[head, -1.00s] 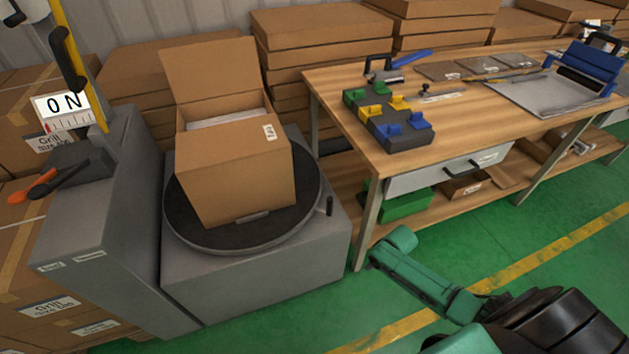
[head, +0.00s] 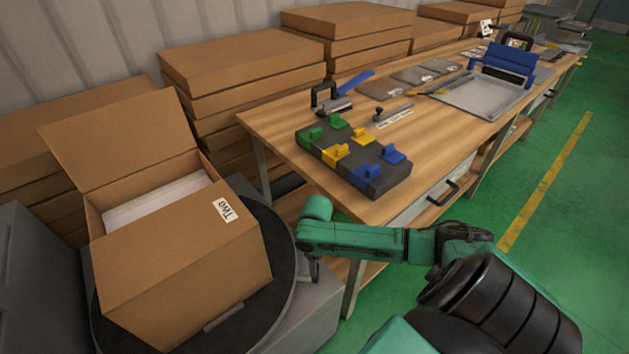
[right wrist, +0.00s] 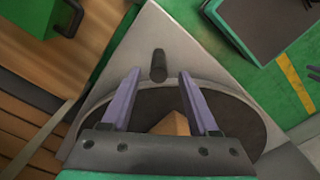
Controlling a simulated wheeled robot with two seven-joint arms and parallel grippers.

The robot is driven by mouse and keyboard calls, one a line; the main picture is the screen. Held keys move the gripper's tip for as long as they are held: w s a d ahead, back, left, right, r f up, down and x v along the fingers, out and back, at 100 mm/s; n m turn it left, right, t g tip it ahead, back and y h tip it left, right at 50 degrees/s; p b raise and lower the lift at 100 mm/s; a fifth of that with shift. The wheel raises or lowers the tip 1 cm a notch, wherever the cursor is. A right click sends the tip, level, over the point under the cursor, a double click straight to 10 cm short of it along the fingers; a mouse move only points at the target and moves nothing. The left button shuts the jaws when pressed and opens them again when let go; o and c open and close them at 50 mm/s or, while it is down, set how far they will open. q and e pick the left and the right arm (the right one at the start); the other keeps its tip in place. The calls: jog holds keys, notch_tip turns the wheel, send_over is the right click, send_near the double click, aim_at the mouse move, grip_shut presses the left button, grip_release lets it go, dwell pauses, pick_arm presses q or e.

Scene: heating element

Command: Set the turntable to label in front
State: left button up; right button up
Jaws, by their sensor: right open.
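The turntable (head: 280,245) is a dark round disc on a grey base. On it stands an open cardboard box (head: 190,262), with a small white label (head: 229,207) at the upper right corner of its near face. In the right wrist view the disc (right wrist: 236,115) shows with a corner of the box (right wrist: 174,125). A short dark upright peg (right wrist: 159,66) stands at the disc's edge. My right gripper (right wrist: 160,76) is open, with its two fingertips on either side of the peg; I cannot tell whether they touch it. My left gripper is out of view.
A wooden workbench (head: 285,130) stands close to the right of the turntable, bearing a dark block with coloured clips (head: 352,158) and a blue-handled tool. Stacked flat cartons (head: 245,75) are behind. The green floor (head: 560,240) at right is clear.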

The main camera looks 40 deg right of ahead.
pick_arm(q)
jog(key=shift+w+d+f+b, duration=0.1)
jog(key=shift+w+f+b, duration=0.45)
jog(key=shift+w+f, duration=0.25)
pick_arm(e)
notch_tip(320, 180, down, 7)
jog(key=shift+w+f, duration=0.1)
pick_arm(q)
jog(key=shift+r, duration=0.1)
pick_arm(e)
jog(key=c, duration=0.9)
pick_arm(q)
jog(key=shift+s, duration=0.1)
pick_arm(e)
grip_shut()
